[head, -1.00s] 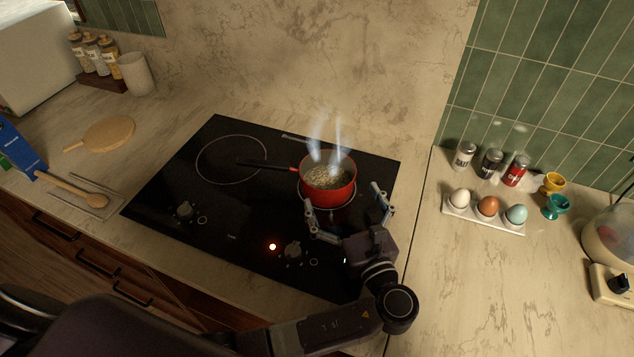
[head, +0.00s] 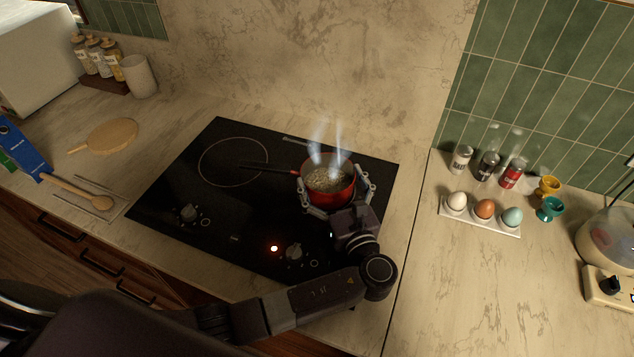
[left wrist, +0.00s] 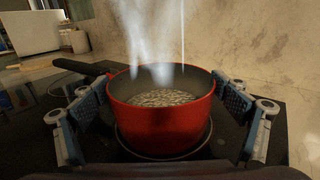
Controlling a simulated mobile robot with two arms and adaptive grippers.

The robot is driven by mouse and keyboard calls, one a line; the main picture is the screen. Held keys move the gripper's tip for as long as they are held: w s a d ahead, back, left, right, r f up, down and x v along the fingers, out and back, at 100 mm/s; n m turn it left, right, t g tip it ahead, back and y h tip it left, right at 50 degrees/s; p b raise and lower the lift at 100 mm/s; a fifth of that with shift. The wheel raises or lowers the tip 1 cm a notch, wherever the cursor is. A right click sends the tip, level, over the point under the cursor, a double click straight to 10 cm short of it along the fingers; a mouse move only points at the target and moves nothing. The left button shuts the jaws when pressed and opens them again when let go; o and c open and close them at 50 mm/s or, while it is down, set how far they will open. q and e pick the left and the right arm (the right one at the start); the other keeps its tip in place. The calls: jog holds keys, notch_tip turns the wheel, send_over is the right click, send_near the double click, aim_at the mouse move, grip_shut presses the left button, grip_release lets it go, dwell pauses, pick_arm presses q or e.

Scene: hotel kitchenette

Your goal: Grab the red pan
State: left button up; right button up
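The red pan (head: 336,196) stands upright on the black stove (head: 190,190), its dark handle (head: 262,166) pointing left. Steam rises from the pale contents inside. In the left wrist view the pan (left wrist: 160,127) fills the middle. My left gripper (head: 334,184) is open around the pan's body, one finger on each side, at about the height of its wall. In the left wrist view its fingers (left wrist: 163,102) stand close to the wall, with dark gaps lower down; whether the pads touch the pan is unclear. My right gripper is not in view.
An egg tray (head: 480,222) with eggs, several shakers and two egg cups stand on the right counter. A wooden spoon (head: 80,192) and a round board (head: 108,137) lie on the left. The stove's left part is clear. A red light glows by the knobs.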

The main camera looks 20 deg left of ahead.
pick_arm(q)
jog(key=c, duration=0.8)
jog(key=shift+w+r, duration=0.1)
jog(key=shift+c, duration=0.5)
